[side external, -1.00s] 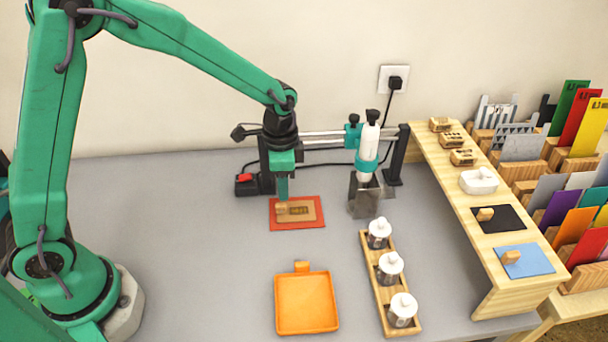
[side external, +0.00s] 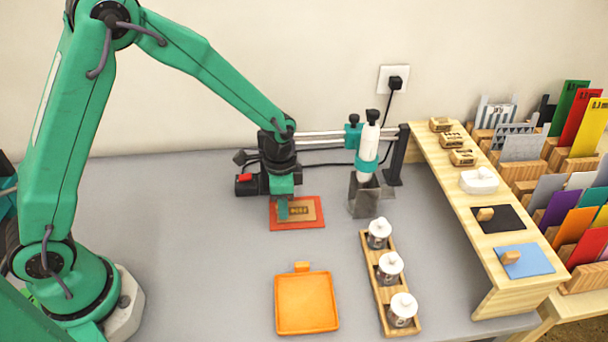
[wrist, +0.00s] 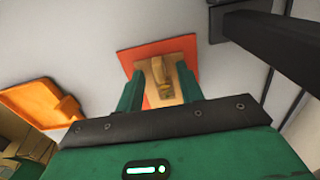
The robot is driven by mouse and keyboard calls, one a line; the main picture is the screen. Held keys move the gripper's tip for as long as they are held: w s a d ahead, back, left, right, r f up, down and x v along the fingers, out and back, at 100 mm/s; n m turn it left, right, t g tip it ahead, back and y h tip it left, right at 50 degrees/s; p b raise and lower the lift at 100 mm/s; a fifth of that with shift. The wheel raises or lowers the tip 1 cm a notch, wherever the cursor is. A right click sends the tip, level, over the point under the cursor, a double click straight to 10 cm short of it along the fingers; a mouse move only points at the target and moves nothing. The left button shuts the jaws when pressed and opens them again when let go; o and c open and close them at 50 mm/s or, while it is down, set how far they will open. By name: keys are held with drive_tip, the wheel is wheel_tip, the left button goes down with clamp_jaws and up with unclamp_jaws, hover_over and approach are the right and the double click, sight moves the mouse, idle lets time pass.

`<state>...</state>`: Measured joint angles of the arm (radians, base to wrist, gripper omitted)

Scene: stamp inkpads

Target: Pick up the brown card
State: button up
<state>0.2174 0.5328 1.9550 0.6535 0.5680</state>
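The brown card (side external: 305,210) lies flat on the red-orange mat (side external: 318,224) and bears dark printed marks. A small wooden knob (wrist: 160,72) stands on the card in the wrist view. My gripper (side external: 283,212) is down over the card's left end in the side view, and its fingers hide the knob there. In the wrist view my gripper (wrist: 158,92) is open, with one green finger on each side of the knob and gaps visible between.
An orange tray (side external: 307,302) stands in front, and a wooden rack (side external: 381,299) of white-topped jars to its right. A metal-jawed fixture (side external: 363,200) with a white-and-teal cylinder stands close to the right of the mat. A wooden shelf (side external: 470,215) is farther right.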

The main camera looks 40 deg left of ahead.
idle(0.4)
clamp_jaws()
drive_tip(key=shift+r, duration=0.15)
drive_tip(key=shift+r, duration=0.5)
wheel_tip(320, 180, up, 3)
drive_tip(key=shift+d+r, duration=0.1)
drive_tip(key=s+d+r, duration=0.6)
drive_tip(key=s+d, duration=0.2)
drive_tip(key=shift+d+r, duration=0.15)
drive_tip(key=shift+r, duration=0.15)
